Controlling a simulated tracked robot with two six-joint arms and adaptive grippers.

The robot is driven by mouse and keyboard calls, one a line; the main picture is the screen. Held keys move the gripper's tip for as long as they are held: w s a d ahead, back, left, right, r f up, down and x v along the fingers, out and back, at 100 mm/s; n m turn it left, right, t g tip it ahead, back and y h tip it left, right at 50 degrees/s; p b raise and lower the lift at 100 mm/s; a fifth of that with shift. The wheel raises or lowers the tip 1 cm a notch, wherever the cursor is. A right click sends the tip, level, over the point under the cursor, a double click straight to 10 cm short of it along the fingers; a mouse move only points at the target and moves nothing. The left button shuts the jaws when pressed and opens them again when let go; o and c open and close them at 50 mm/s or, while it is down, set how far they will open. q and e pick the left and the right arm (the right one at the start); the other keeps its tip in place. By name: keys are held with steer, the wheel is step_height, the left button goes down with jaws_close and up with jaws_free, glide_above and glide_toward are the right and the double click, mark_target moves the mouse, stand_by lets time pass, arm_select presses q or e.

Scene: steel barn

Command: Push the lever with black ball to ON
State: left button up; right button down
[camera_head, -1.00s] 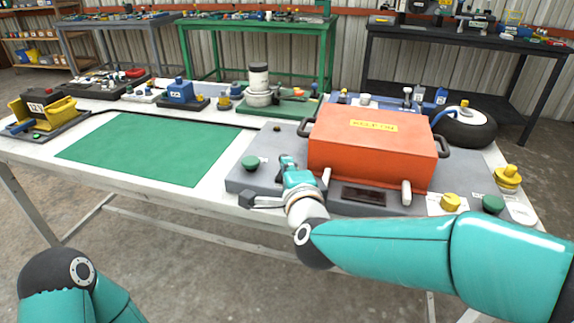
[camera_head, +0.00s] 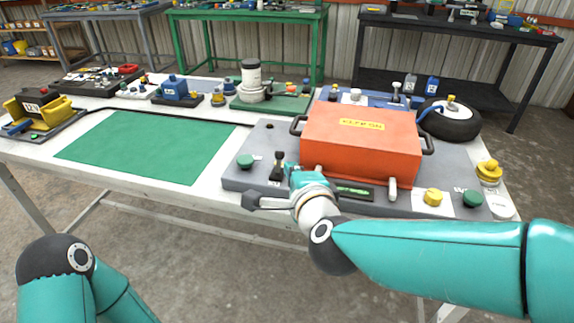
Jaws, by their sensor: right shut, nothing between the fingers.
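The lever with the black ball (camera_head: 278,157) stands on the left part of the grey panel (camera_head: 240,178), beside the orange box. It looks roughly upright, with its dark ball at the top. A small display (camera_head: 355,192) on the panel's front shows a green glow. The ON marking is too small to read. My left gripper is out of view; only part of that arm shows at lower left.
The orange box (camera_head: 360,150) stands right of the lever. A green knob (camera_head: 245,161) sits left of it. Yellow (camera_head: 433,197) and green (camera_head: 473,198) buttons are at the panel's right. The green mat (camera_head: 140,147) on the table is clear.

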steer(key=v, duration=0.2)
steer(key=r+v, duration=0.1)
steer(key=v, duration=0.2)
steer(key=shift+s+d+p, duration=0.1)
steer(key=shift+p, duration=0.2)
steer(key=shift+f, duration=0.1)
